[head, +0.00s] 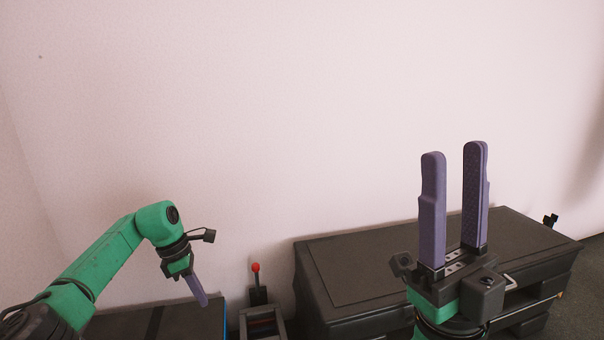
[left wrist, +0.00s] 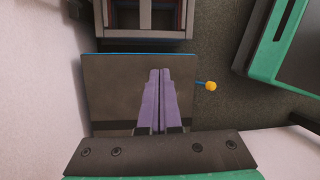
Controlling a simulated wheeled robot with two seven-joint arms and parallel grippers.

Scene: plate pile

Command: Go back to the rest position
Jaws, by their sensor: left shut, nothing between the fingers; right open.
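My left gripper (head: 198,290) is at the lower left of the head view, pointing down above a dark surface. It is shut and empty; its two purple fingers lie together in the left wrist view (left wrist: 160,98). My right gripper (head: 458,160) is at the right of the head view, pointing up with its two purple fingers apart. Nothing is between them. No plates show in either view.
A dark cabinet (head: 350,270) stands behind my right gripper against the pale wall (head: 280,120). A dark flat-topped unit (head: 180,322) lies below my left gripper. A red-tipped lever (head: 256,268) stands between them. The space above is clear.

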